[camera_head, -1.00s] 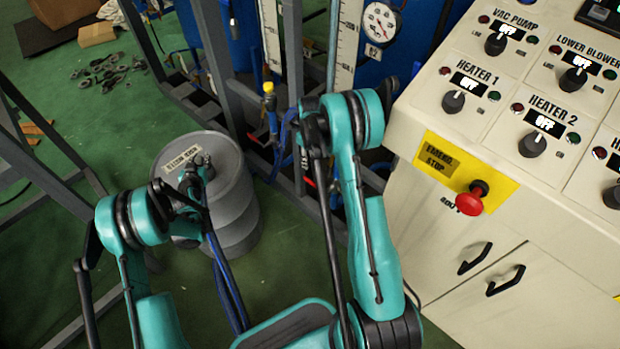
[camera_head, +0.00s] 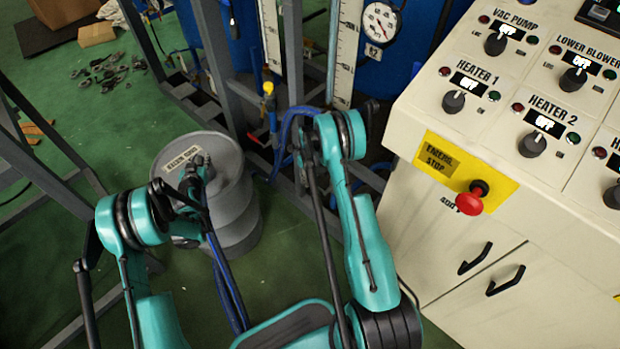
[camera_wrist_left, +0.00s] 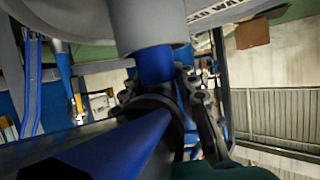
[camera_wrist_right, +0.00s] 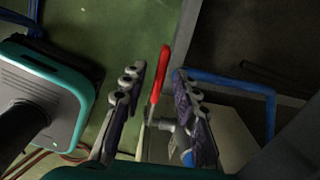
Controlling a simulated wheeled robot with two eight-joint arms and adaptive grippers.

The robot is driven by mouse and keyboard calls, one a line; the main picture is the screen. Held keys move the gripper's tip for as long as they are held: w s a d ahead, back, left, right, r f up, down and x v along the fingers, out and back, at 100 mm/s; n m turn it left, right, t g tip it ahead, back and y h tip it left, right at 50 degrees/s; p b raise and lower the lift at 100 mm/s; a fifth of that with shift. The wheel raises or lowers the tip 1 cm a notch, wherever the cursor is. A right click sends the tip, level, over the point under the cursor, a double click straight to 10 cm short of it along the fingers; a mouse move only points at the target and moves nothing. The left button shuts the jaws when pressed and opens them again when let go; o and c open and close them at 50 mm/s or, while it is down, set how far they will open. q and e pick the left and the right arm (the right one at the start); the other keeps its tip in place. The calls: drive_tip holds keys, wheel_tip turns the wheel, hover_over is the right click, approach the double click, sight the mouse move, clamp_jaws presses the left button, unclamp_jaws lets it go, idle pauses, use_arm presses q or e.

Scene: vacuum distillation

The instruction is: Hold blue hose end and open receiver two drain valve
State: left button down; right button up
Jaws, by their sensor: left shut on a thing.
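My left gripper (camera_head: 197,172) is shut on the blue hose end (camera_wrist_left: 154,66), above the grey waste drum (camera_head: 232,195). In the left wrist view my left gripper's fingers (camera_wrist_left: 165,95) close around the blue hose, whose end meets a grey cylindrical part. The rest of the hose (camera_head: 228,285) hangs down. A red valve handle (camera_wrist_right: 159,75) stands between the spread fingers of my right gripper (camera_wrist_right: 158,105), which is open. A metal valve body (camera_wrist_right: 163,123) lies below the handle. In the head view my right gripper is mostly hidden by its arm.
The cream control cabinet (camera_head: 440,235) with a red emergency stop (camera_head: 471,198) stands close right of my right arm. Grey frame posts (camera_head: 217,60) and blue tubing (camera_head: 290,125) are near the right gripper. Loose fittings (camera_head: 100,75) lie on the floor at the back left.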

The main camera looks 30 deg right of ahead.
clamp_jaws()
drive_tip(key=shift+w+f+g+h, duration=0.3)
drive_tip(key=shift+f+g, duration=0.4)
drive_tip(key=shift+g, duration=0.2)
drive_tip(key=shift+s+f+g, duration=0.1)
drive_tip(key=shift+f+g, duration=0.3)
drive_tip(key=shift+g, duration=0.2)
unclamp_jaws()
drive_tip(key=v, duration=1.2)
drive_tip(key=shift+a, duration=0.25)
